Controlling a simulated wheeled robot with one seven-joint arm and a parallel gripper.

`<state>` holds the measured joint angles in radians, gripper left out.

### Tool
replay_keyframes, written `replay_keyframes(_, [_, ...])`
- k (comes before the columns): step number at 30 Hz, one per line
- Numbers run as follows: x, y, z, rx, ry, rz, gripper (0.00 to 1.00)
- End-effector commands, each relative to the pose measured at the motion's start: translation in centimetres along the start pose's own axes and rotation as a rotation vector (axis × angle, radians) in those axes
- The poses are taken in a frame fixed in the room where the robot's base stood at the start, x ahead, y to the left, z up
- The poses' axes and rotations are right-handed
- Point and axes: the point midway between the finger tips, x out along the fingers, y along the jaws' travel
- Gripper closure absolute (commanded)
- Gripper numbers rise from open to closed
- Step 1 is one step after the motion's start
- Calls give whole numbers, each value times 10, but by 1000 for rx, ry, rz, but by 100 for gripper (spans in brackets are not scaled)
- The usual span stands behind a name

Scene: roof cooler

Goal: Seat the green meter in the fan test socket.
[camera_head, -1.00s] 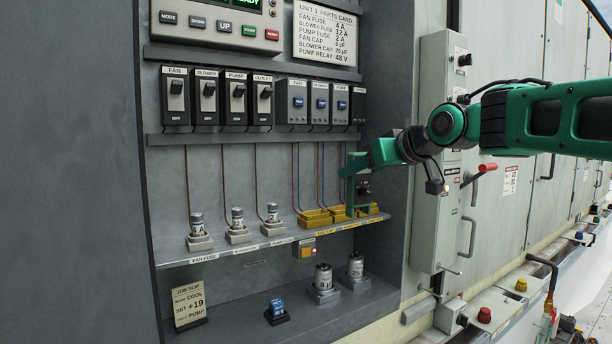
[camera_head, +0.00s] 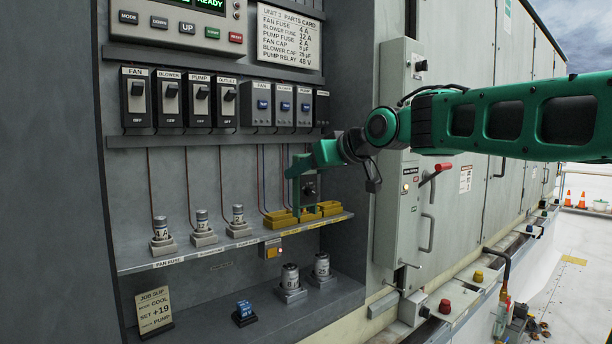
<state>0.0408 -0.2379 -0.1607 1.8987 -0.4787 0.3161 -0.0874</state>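I cannot make out a green meter apart from the green parts of my gripper. The fan test socket appears to be the leftmost yellow socket (camera_head: 279,220) in the row of yellow sockets on the shelf; its label is too small to read surely. My gripper (camera_head: 296,205) is green and reaches down from the right. Its narrow end is at the yellow row, overlapping the gap between the leftmost and middle yellow sockets. I cannot tell whether it touches them, or whether the fingers are open or shut on something.
Several capped fuses (camera_head: 161,230) stand in grey holders on the shelf's left. Two capacitors (camera_head: 290,278), a blue relay (camera_head: 244,310) and a job slip (camera_head: 154,310) are on the lower floor. Switches (camera_head: 170,97) hang above. A grey cabinet with a red-handled lever (camera_head: 443,167) stands right.

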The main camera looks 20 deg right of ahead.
Motion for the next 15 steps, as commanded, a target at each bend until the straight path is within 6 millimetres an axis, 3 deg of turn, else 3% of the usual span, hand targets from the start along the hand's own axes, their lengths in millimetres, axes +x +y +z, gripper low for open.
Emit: replay_keyframes(15, [26, 0, -9, 0, 0, 0, 84])
